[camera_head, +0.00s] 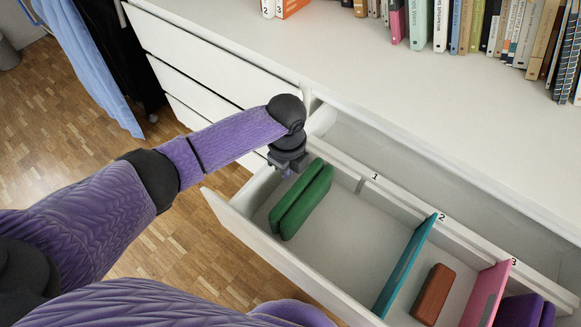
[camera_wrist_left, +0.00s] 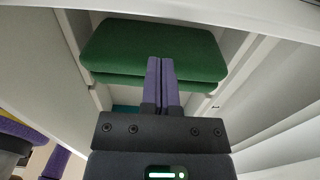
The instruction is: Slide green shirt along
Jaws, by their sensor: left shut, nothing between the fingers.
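The folded green shirt (camera_head: 301,199) stands on edge as two dark green layers near the left end of the open drawer (camera_head: 340,232). My left gripper (camera_head: 286,171) is at the drawer's left end, just left of the shirt. In the left wrist view, its purple fingers (camera_wrist_left: 161,82) are together and empty, and they point at the green shirt (camera_wrist_left: 150,45). I cannot tell whether the fingertips touch the shirt. My right gripper is not in view.
Right of the shirt the drawer floor is bare up to a teal divider (camera_head: 405,266). Beyond it are a brown block (camera_head: 433,295), a pink divider (camera_head: 487,296) and purple items (camera_head: 522,311). Numbers 1, 2 and 3 mark the back rail. Books (camera_head: 440,25) stand on the white dresser top (camera_head: 330,50).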

